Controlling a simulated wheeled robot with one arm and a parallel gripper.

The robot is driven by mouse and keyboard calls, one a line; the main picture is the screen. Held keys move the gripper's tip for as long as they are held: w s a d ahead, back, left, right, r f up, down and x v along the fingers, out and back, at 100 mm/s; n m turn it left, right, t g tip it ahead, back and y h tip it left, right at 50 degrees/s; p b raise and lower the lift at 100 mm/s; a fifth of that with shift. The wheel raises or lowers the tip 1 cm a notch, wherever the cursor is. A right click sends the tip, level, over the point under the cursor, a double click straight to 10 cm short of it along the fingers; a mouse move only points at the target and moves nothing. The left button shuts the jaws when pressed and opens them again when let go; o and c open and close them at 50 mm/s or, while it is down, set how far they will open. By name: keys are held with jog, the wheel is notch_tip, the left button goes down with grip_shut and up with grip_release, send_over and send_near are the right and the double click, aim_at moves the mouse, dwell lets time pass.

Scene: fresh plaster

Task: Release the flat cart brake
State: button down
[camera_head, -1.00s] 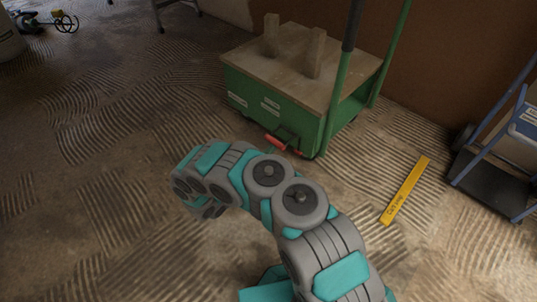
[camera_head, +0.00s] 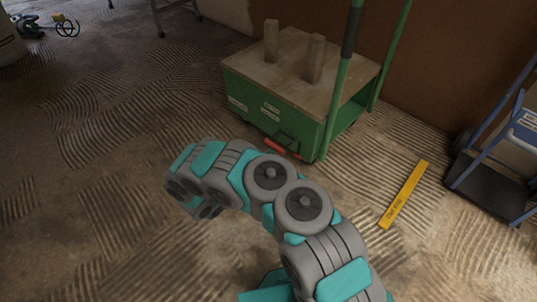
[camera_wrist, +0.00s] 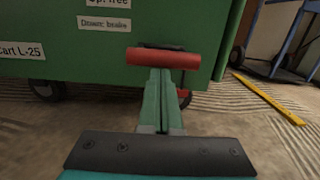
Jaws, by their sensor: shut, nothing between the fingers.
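The green flat cart (camera_head: 245,102) with a wooden deck stands at the upper middle of the head view. Its red brake pedal bar (camera_head: 281,149) sticks out low on the near side. In the wrist view the red bar (camera_wrist: 164,59) lies level, below labels reading "Up: free" and "Down: brake" (camera_wrist: 104,24). My gripper (camera_wrist: 161,74) is shut and empty; its fingertips show right at the bar's lower edge, mid-length. I cannot tell whether they touch it. In the head view my arm hides the gripper.
A yellow strip (camera_head: 404,194) lies on the ridged floor right of the cart. A blue hand truck (camera_head: 492,172) stands at the far right, and a brown wall (camera_head: 450,70) rises behind the cart. The floor at left is open. Two wooden posts (camera_head: 314,60) stand on the deck.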

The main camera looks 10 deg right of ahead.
jog(key=shift+a+r+g+y+p, duration=0.1)
jog(key=shift+r+g+y+p, duration=0.35)
jog(key=shift+r+y+p, duration=0.4)
jog(key=shift+r+g+y+p, duration=0.4)
jog(key=shift+r+p, duration=0.25)
jog(key=shift+r, duration=0.4)
jog(key=shift+w+r+g+y+p, duration=0.1)
jog(key=shift+r+g+y+p, duration=0.35)
jog(key=shift+r+y+p, duration=0.3)
notch_tip(320, 180, up, 4)
jog(key=r+g+y+p, duration=0.1)
jog(key=g+y+p, duration=0.35)
jog(key=p, duration=0.35)
send_over(274, 144)
jog(key=shift+a+f+t, duration=0.15)
jog(key=shift+f+t, duration=0.1)
jog(key=shift+t, duration=0.1)
jog(key=d+p, duration=0.1)
jog(key=w+r+p, duration=0.1)
jog(key=shift+d+r+y+p, duration=0.25)
jog(key=shift+d+p, duration=0.1)
jog(key=shift+w+d+r, duration=0.1)
jog(key=shift+w+r, duration=0.05)
jog(key=shift+w, duration=0.05)
